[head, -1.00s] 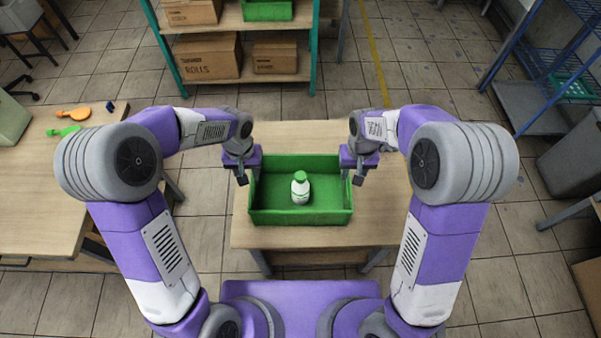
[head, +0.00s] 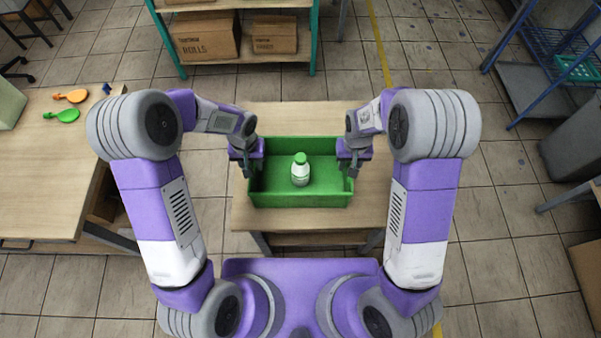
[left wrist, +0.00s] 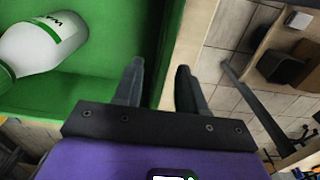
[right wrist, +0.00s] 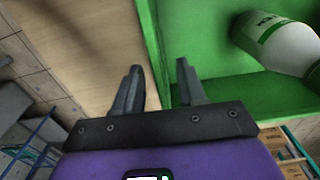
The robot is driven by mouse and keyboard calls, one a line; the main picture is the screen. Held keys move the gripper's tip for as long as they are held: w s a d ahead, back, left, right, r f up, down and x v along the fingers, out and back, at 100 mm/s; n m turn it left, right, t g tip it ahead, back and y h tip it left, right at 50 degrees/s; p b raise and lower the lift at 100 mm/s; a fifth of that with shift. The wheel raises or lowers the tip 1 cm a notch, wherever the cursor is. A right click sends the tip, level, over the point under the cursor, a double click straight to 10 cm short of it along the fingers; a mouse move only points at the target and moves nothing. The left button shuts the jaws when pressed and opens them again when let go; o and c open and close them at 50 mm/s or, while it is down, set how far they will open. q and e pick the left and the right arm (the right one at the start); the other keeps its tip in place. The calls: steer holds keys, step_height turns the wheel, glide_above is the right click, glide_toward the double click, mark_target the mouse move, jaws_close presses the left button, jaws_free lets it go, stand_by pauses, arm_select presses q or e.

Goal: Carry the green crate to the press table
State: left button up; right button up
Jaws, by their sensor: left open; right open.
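The green crate (head: 300,200) stands on a small wooden table (head: 290,115) in front of me. A white bottle with a green cap (head: 300,172) stands inside it. My left gripper (head: 246,170) is at the crate's left wall. In the left wrist view its open fingers (left wrist: 158,88) lie on either side of that wall (left wrist: 170,50). My right gripper (head: 352,170) is at the right wall. In the right wrist view its open fingers (right wrist: 156,88) lie on either side of the wall (right wrist: 152,35). I cannot tell whether the fingers touch the walls.
A wooden table (head: 40,170) at the left holds orange (head: 72,96) and green (head: 62,115) balloon-shaped pieces. A shelf with cardboard boxes (head: 205,38) stands behind. A blue rack (head: 545,45) is at the right. Tiled floor is open at the right of the small table.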

arm_select(q)
steer(key=shift+f, duration=0.4)
arm_select(e)
steer(key=shift+f, duration=0.4)
arm_select(q)
steer(key=shift+c, duration=0.4)
arm_select(e)
steer(key=shift+c, duration=0.4)
arm_select(q)
jaws_close()
arm_select(e)
jaws_close()
steer(key=shift+r, duration=0.1)
